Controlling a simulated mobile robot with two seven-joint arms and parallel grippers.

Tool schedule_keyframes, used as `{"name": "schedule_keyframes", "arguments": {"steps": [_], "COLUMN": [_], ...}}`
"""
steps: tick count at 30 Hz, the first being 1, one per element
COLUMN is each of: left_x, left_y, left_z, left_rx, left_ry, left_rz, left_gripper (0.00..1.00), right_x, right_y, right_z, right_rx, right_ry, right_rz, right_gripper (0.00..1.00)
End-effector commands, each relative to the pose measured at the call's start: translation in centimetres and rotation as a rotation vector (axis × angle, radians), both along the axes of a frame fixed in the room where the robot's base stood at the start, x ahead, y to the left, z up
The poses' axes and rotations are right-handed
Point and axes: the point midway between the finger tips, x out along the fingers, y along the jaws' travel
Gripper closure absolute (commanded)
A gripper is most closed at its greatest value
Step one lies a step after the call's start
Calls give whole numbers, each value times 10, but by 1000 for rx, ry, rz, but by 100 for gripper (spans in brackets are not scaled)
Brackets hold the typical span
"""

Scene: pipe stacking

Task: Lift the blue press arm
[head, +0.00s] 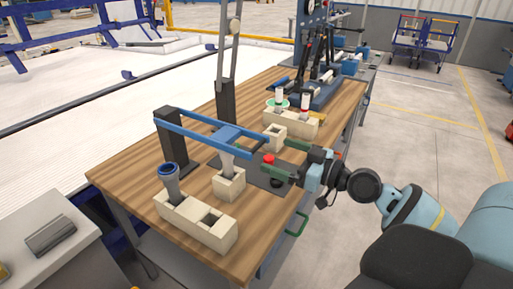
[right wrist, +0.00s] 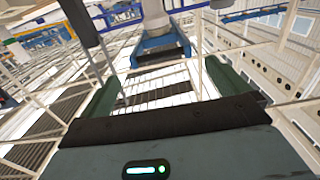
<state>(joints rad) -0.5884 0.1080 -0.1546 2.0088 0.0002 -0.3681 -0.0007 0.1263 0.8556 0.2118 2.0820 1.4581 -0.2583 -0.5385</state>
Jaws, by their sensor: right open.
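The blue press arm (head: 205,133) reaches from a dark post on the left over the middle of the wooden table. Its two bars are raised above the table, and its right end is near my right gripper. My right gripper (head: 285,158) is open and empty, with green fingers apart, just right of that end; I see no grip on the arm. In the right wrist view the open gripper (right wrist: 162,88) has a blue part with a dark pad beyond its fingers; I cannot tell for sure whether it is the press arm. My left gripper is not in view.
A red button (head: 268,158) is close to my right gripper. A beige block holder (head: 205,236) with a blue-topped grey pipe (head: 168,178) stands at the front. Another holder (head: 289,122) with small pipes is behind. The table (head: 135,170) has bare room at left.

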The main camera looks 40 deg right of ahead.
Motion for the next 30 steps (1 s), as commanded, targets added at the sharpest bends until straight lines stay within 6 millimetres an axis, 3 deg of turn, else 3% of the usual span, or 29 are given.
{"name": "schedule_keyframes", "arguments": {"steps": [18,30], "left_x": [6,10], "left_y": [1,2], "left_z": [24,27], "left_rx": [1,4], "left_ry": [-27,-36], "left_rz": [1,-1], "left_gripper": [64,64], "right_x": [60,71], "right_y": [24,30], "right_z": [3,-1], "right_rx": [4,0], "right_ry": [-3,2], "right_rz": [-2,0], "right_gripper": [0,0]}}
